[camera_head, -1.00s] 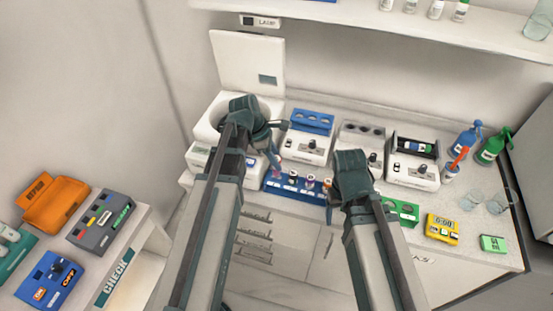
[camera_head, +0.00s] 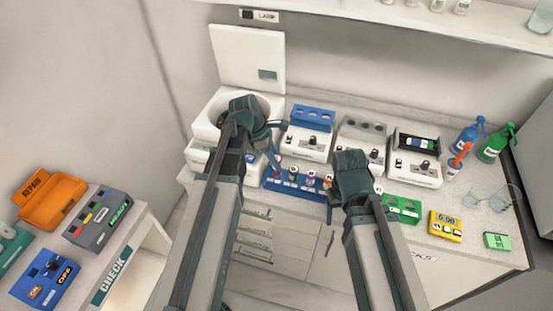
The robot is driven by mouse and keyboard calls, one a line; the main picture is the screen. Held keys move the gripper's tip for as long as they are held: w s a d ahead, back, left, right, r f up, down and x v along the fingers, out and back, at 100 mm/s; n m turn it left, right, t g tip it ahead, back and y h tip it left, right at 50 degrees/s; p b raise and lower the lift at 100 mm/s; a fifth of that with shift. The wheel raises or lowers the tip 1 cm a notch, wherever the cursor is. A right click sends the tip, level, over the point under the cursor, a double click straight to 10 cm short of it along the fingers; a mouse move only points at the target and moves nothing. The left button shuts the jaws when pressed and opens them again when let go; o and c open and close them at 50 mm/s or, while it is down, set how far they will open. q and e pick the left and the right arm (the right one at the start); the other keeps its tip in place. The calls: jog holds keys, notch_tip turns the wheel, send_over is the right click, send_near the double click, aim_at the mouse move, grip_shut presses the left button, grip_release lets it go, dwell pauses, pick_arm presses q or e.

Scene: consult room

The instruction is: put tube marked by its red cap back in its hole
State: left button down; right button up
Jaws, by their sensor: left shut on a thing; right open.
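A blue rack (camera_head: 297,190) stands at the front edge of the counter. My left gripper (camera_head: 276,147) is above the rack's left end, beside the open white centrifuge. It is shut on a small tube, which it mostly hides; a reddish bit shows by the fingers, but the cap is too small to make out. I cannot tell whether the tube touches the rack. My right gripper (camera_head: 337,195) is open and points down by the rack's right end; its tips are partly hidden.
The open centrifuge (camera_head: 212,125) is at the back left. White devices (camera_head: 306,146) line the counter behind the rack. A green box (camera_head: 403,209), a yellow timer (camera_head: 445,228) and blue (camera_head: 467,140) and green (camera_head: 494,146) bottles are at right. A side table with an orange bin (camera_head: 54,201) is at left.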

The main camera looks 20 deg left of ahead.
pick_arm(q)
jog(key=shift+f+b, duration=1.3)
jog(key=shift+f, duration=0.15)
jog(key=shift+c, duration=2.2)
grip_release()
jog(key=shift+r, duration=0.1)
jog(key=p+v, duration=1.2)
jog(key=v, duration=0.1)
jog(key=shift+a+r+p, duration=0.15)
jog(key=shift+r+p, duration=0.2)
jog(key=shift+p, duration=0.05)
jog(key=s+d+f+m+y+b, duration=0.2)
jog(key=s+d+f+m+b, duration=0.3)
jog(key=m, duration=0.7)
jog(key=s+d+f+m+g+y+b, duration=0.1)
jog(key=s+d+f+m+y+b, duration=0.2)
jog(key=s+d+f+m+b, duration=0.3)
jog(key=s+d+f+m, duration=0.1)
jog(key=s+d+m, duration=0.1)
jog(key=d+m, duration=0.2)
jog(key=shift+d+f+m+y, duration=0.3)
jog(key=shift+m, duration=0.8)
